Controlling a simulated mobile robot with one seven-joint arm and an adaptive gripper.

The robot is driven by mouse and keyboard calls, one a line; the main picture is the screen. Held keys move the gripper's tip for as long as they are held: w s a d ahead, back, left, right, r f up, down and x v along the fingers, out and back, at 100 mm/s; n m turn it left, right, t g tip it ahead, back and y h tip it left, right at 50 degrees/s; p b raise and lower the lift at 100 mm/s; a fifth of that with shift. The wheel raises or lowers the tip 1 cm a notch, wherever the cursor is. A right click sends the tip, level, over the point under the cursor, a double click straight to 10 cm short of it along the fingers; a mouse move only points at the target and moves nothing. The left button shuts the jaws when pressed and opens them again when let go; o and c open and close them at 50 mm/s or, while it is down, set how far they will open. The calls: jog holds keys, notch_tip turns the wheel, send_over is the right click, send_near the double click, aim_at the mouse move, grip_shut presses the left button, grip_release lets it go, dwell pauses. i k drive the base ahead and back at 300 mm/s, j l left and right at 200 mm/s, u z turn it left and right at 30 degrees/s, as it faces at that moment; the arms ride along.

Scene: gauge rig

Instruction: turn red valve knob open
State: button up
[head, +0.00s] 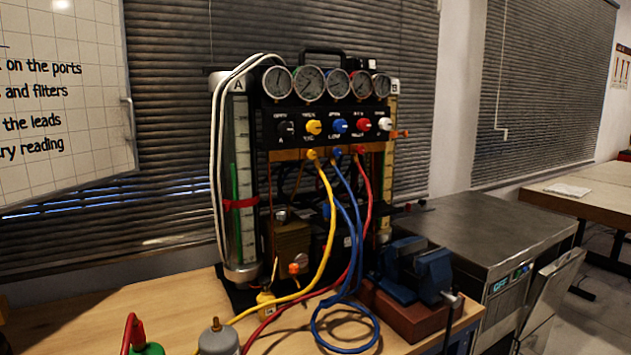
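The red valve knob (363,124) sits on the black front panel (325,142) of the gauge rig, in the row below the round gauges. It is between the blue knob (340,125) on its left and the white knob (385,124) on its right. A yellow knob (314,127) and a black knob (287,129) are further left. The knob is small in the picture, and I cannot read its exact setting. Nothing covers it. My gripper is not in view.
Yellow (327,200), blue (352,215) and red (368,195) hoses hang from the rig onto the wooden bench (160,305). A blue vise (415,268) stands at front right. A grey canister (218,340) is at the front edge. A metal cabinet (480,230) stands right.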

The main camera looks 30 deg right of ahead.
aim_at(364, 125)
jog(key=k+l+u, duration=0.1)
jog(key=l, duration=0.25)
jog(key=l+u, duration=0.1)
jog(key=l, duration=0.25)
jog(key=k+l+u, duration=0.1)
jog(key=l, duration=0.25)
jog(key=k+l+u, duration=0.1)
jog(key=i+l, duration=0.4)
